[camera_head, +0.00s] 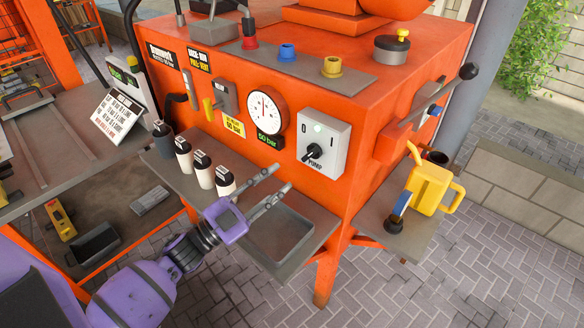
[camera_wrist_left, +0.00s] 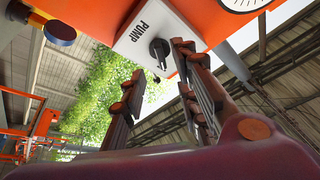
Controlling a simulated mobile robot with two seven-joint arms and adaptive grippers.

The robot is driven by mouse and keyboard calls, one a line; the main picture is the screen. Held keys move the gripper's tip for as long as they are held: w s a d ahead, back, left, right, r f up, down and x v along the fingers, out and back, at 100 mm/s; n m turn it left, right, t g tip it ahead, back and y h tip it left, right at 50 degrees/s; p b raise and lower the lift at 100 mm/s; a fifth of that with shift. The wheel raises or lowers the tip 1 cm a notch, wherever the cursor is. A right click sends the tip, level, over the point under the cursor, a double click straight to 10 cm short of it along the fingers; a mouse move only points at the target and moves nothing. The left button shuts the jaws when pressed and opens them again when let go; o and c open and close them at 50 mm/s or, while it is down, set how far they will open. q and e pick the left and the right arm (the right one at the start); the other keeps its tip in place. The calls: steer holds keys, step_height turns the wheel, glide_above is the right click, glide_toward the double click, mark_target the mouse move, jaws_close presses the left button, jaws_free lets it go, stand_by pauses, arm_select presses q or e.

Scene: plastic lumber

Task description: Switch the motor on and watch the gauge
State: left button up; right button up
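The switch box (camera_head: 337,137) is white, marked 0 and I with PUMP below, on the front of the orange machine. Its black knob (camera_head: 314,151) has its handle toward the lower left. A small pale green lamp sits above it. The round white gauge (camera_head: 266,108) is left of the box; its needle reading is too small to tell. My left gripper (camera_head: 283,178) is open and empty, in front of and below the box, apart from it. In the left wrist view the knob (camera_wrist_left: 159,48) shows just beyond the open fingers (camera_wrist_left: 160,72). My right gripper is not in view.
Several dark-capped bottles (camera_head: 203,168) stand on the ledge left of my gripper. A shallow grey tray (camera_head: 318,226) lies below it. A yellow jug (camera_head: 431,187) stands on the right-hand shelf. A yellow-handled lever (camera_head: 208,108) is left of the gauge.

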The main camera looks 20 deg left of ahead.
arm_select(q)
steer(key=v, duration=0.4)
stand_by(0.5)
